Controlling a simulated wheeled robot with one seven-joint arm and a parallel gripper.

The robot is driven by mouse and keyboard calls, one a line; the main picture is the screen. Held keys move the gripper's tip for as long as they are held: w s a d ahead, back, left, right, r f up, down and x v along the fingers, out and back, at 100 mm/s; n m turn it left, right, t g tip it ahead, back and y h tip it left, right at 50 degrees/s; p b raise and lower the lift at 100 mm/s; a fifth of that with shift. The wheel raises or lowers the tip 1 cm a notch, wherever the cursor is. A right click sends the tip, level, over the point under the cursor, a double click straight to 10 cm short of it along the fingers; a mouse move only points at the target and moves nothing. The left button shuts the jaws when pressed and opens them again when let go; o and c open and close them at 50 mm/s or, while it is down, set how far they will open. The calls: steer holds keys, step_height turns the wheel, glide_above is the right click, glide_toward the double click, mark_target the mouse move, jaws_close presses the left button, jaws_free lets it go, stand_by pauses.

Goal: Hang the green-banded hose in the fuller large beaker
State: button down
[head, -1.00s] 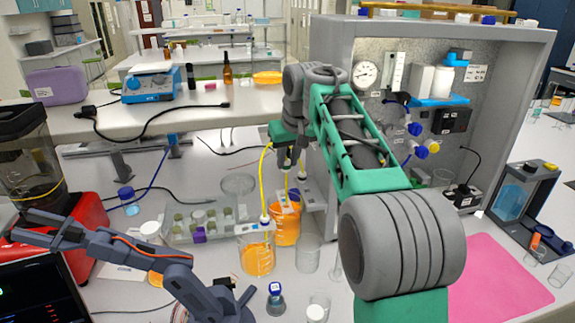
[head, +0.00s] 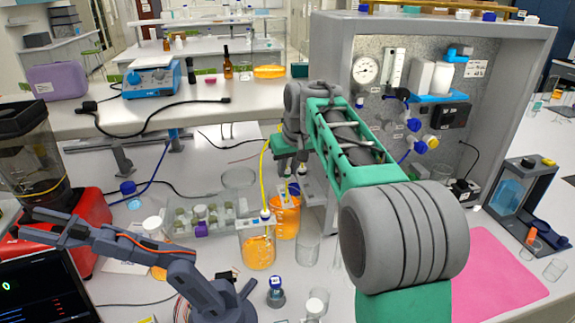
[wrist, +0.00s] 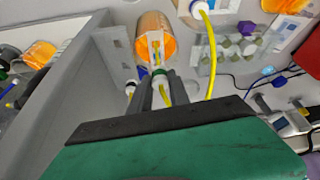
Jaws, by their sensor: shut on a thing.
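My gripper (head: 290,172) is shut on the green-banded hose (wrist: 159,74), by its pale fitting between the two fingers in the wrist view. The hose's lower end points down at the rear beaker (head: 286,222) of orange liquid, also in the wrist view (wrist: 170,45). I cannot tell how far the end reaches inside. The front beaker (head: 257,252) holds orange liquid to a lower level.
A clear empty beaker (head: 307,248) stands just right of the two orange ones. A tray of vials (head: 205,218) lies to the left. The grey rig panel (head: 325,60) rises close on the right. A dark small arm (head: 150,250) stands at front left.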

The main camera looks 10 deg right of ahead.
steer(key=shift+f+b, duration=3.25)
steer(key=shift+f, duration=0.95)
steer(key=c, duration=1.1)
jaws_free()
steer(key=shift+c, duration=0.2)
steer(key=shift+r, duration=0.15)
steer(key=v, duration=0.7)
steer(key=shift+s+r, duration=0.2)
steer(key=shift+r, duration=0.05)
